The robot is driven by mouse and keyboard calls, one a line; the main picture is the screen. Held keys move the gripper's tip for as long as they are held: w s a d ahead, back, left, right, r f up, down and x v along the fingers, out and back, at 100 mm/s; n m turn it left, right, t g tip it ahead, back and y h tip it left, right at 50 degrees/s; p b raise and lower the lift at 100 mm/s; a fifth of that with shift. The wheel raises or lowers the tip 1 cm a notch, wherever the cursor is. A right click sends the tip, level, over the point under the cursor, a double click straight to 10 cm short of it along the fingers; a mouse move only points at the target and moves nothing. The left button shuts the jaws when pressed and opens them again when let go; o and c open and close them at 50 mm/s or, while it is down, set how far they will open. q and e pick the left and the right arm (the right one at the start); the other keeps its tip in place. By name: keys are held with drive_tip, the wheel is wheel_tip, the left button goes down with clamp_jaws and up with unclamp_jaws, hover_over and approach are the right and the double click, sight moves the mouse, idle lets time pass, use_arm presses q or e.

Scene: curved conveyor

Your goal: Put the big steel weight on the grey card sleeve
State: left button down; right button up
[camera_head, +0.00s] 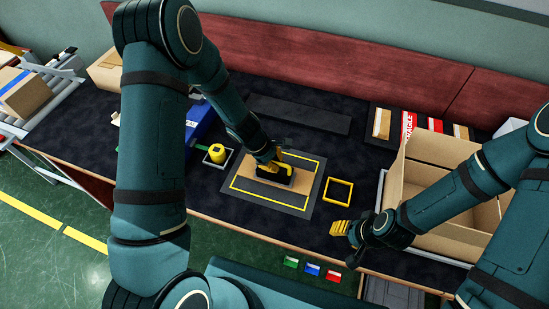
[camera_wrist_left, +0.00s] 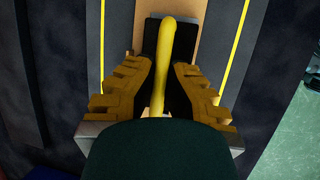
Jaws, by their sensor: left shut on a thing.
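My left gripper (camera_head: 272,163) is shut on the yellow handle of a black block (camera_head: 278,177). The block is over a tan card (camera_head: 254,185) on the yellow-lined mat; I cannot tell if they touch. The left wrist view shows the yellow handle (camera_wrist_left: 166,60) between the fingers (camera_wrist_left: 158,92) and the dark block (camera_wrist_left: 150,40) below. I cannot tell if this block is the big steel weight. No grey card sleeve can be told for sure. My right gripper (camera_head: 341,228) is near the table's front edge, apart from the card; its opening cannot be told.
A yellow cylinder (camera_head: 217,153) stands left of the mat (camera_head: 300,208). An empty yellow square frame (camera_head: 350,193) lies right of it. A dark grey flat strip (camera_head: 300,114) lies behind. An open cardboard box (camera_head: 420,180) stands at the right, and a blue bin (camera_head: 201,122) at the left.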

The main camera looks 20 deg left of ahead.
use_arm(q)
drive_tip(key=shift+f, duration=0.1)
drive_tip(key=c, duration=1.1)
unclamp_jaws()
drive_tip(key=shift+c, duration=0.2)
use_arm(e)
drive_tip(key=shift+s+f, duration=0.1)
